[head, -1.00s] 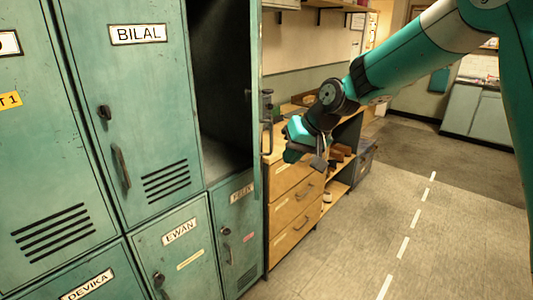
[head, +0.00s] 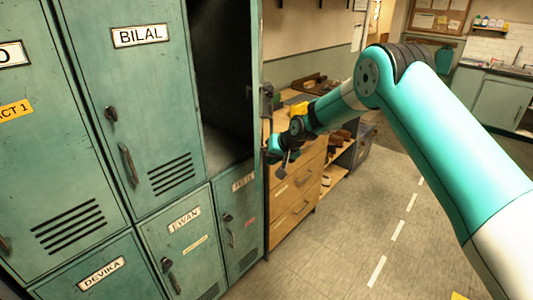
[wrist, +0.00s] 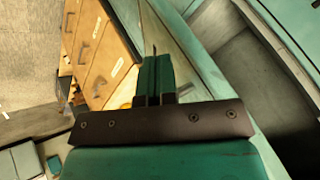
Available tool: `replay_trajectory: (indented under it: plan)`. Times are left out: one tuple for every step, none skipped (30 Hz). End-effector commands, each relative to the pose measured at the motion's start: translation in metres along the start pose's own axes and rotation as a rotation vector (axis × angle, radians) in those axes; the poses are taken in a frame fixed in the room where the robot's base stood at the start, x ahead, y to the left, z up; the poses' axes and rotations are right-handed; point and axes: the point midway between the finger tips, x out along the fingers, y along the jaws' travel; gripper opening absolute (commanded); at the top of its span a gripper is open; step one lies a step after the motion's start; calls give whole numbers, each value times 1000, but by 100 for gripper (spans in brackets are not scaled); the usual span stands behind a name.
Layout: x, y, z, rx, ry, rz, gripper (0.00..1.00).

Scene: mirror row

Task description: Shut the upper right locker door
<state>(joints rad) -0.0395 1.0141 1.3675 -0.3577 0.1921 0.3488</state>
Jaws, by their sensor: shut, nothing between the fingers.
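The upper right locker door (head: 257,90) stands open, swung out and seen nearly edge-on in the head view. Its dark compartment (head: 222,75) shows to its left. In the wrist view the door (wrist: 190,45) is a slanting green panel just right of the fingers, with the grey locker inside (wrist: 225,60) beyond it. My gripper (head: 273,157) is shut and empty, on the outer side of the door, close to its free edge and low on it. I cannot tell whether it touches the door. The door's handle (head: 267,103) shows above my gripper.
The BILAL door (head: 135,110) beside the compartment is shut, as are the EWAN door (head: 185,250) and the small door (head: 240,230) below the opening. A wooden drawer unit (head: 295,205) stands right behind my gripper. The floor (head: 330,265) in front is clear.

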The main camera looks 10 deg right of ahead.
Motion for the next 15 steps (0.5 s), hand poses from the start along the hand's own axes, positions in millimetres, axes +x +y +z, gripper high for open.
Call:
replay_trajectory:
  plan:
    - [0,-7,-1,-1,-2,0,0]
    - [2,-9,-1,-1,-1,0,0]
    - [4,-11,0,0,-2,0,0]
    - [5,-13,0,0,-2,0,0]
    - [6,-14,0,0,-2,0,0]
    - [7,-15,0,0,-1,0,0]
    - [8,-16,0,0,-1,0,0]
    - [8,-16,0,0,-1,0,0]
    - [9,-17,0,0,0,0,0]
    - [9,-16,0,1,0,0,0]
    - [9,-16,0,1,0,0,0]
    - [9,-16,0,1,0,1,0]
    - [9,-16,0,1,-1,1,0]
    - [9,-16,0,1,-1,1,0]
    - [9,-16,0,1,-1,1,0]
